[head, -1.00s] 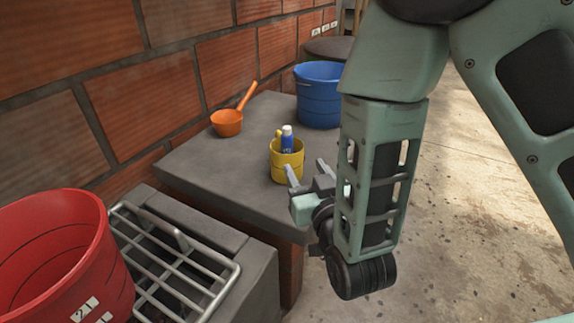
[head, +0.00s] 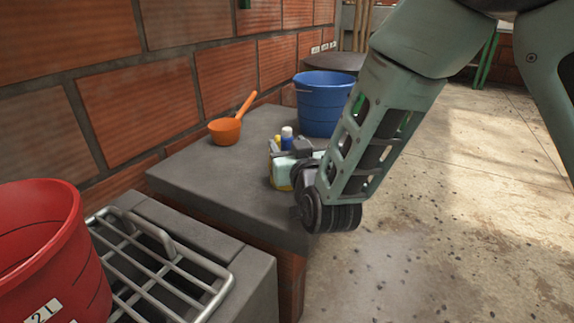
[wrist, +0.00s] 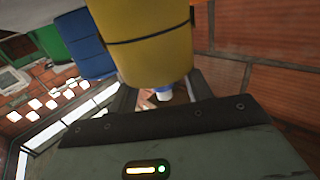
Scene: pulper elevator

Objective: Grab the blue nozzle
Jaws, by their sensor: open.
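The blue nozzle (head: 287,142), with a pale top, stands in a yellow cup (head: 280,186) on the grey ledge. Its lower part is hidden by the cup and my gripper. A small yellow piece shows beside it. My gripper (head: 284,149) is open in front of the cup's rim, close to the nozzle; no hold on it shows. In the wrist view the yellow cup (wrist: 155,50) fills the top middle, and the nozzle's pale and blue tip (wrist: 164,93) pokes past its rim between my fingers. Whether a finger touches the cup or nozzle, I cannot tell.
An orange scoop (head: 226,131) lies behind left on the grey ledge (head: 200,175), near the brick wall. A blue bucket (head: 323,108) stands behind right. A red bucket (head: 40,250) and a metal rack (head: 160,262) are at front left. Open floor lies to the right.

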